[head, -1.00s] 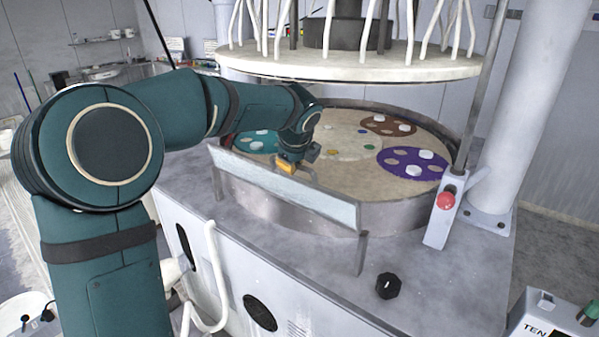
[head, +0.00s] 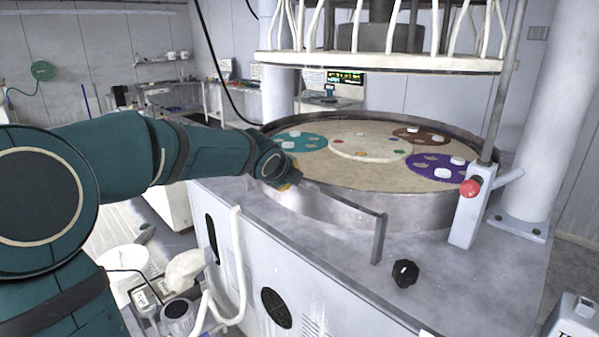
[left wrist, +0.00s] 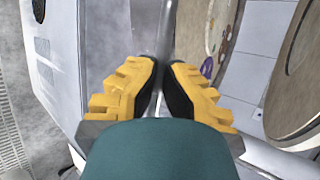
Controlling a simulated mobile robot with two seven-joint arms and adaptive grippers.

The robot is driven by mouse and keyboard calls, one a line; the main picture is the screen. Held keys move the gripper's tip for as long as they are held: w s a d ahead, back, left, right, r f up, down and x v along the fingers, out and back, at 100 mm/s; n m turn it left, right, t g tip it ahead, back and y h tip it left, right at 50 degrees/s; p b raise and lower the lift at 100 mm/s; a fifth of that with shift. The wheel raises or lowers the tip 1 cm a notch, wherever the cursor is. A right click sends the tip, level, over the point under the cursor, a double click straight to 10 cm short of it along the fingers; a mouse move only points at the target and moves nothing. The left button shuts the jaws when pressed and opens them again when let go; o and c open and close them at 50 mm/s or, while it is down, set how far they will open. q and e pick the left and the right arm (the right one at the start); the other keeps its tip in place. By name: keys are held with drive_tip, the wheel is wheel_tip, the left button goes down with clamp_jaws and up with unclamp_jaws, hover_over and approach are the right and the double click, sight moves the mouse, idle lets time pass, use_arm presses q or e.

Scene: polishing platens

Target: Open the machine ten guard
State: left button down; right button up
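The guard (head: 345,199) of the machine stands at the front rim of the round platen. It shows as a thin grey strip, seen nearly edge-on, with a post (head: 379,240) at its right end. My left gripper (head: 288,182) is at the strip's left part, and the arm hides what lies behind it. In the left wrist view its yellow fingers (left wrist: 164,66) are close together, with a thin grey edge running between the black pads. It looks shut on the guard. My right gripper is not in view.
The platen bed (head: 345,172) carries teal, brown and purple discs with white pieces. An upper plate (head: 380,64) hangs above. A red button (head: 470,188) on a post stands at right, and a black knob (head: 405,272) is on the deck. A control box (head: 572,322) is at lower right.

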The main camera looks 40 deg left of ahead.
use_arm(q)
drive_tip(key=shift+s+f+b, duration=0.3)
drive_tip(key=shift+f, duration=0.4)
drive_tip(key=shift+s+f+b, duration=0.3)
drive_tip(key=shift+f+b, duration=0.05)
drive_tip(key=shift+f, duration=0.3)
drive_tip(key=shift+s+f+b, duration=0.3)
drive_tip(key=shift+f, duration=0.4)
drive_tip(key=c, duration=1)
unclamp_jaws()
drive_tip(key=shift+w, duration=0.2)
drive_tip(key=shift+f, duration=0.1)
drive_tip(key=shift+s, duration=0.15)
drive_tip(key=v, duration=1.2)
